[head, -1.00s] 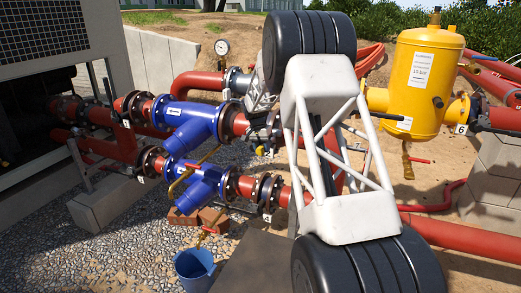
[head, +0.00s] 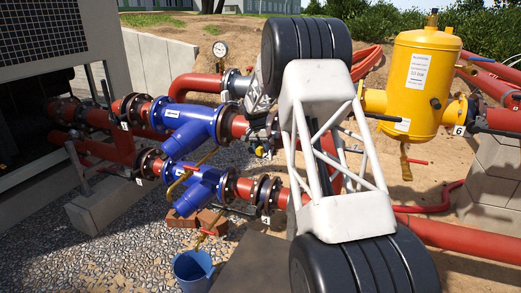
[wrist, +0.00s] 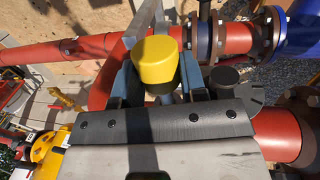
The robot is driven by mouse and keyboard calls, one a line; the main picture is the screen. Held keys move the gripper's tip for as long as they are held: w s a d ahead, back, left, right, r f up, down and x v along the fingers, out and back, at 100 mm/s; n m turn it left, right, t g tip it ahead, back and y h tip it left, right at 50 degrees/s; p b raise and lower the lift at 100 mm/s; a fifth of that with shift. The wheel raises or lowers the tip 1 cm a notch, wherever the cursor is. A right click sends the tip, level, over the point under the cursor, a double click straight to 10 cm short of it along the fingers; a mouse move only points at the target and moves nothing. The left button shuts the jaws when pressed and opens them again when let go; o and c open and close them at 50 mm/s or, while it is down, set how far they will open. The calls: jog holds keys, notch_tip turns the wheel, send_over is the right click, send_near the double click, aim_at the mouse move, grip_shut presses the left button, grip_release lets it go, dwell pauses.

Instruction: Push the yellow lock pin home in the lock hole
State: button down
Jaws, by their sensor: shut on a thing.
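The yellow lock pin (wrist: 157,60) shows in the wrist view as a rounded yellow head. My gripper (wrist: 159,80) is shut on it, with a blue-grey finger on each side. A grey shaft shows just below the yellow head. The lock hole cannot be made out in either view, so how deep the pin sits cannot be told. In the head view my white arm hides most of the gripper and the pin.
Red pipes with dark flanges and blue fittings (head: 190,122) lie left of my arm. A pressure gauge (head: 220,49) stands behind. A yellow tank (head: 420,85) stands at right. A blue bucket (head: 193,270) sits on gravel at the front. A red pipe (wrist: 285,135) runs close to my gripper.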

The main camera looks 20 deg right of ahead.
jog(key=shift+w+d, duration=0.5)
jog(key=shift+w+d, duration=0.65)
jog(key=shift+d, duration=0.05)
dwell(3.6)
jog(key=shift+s+a, duration=0.1)
jog(key=shift+a, duration=0.05)
dwell(0.6)
dwell(0.4)
dwell(0.6)
jog(key=shift+r, duration=0.1)
jog(key=r, duration=0.1)
jog(key=a+r, duration=0.1)
jog(key=r, duration=0.1)
jog(key=shift+s+a, duration=0.1)
jog(key=shift+a, duration=0.2)
jog(key=s+a+f, duration=0.3)
jog(key=s+a, duration=0.2)
jog(key=s, duration=0.2)
jog(key=shift+a, duration=0.3)
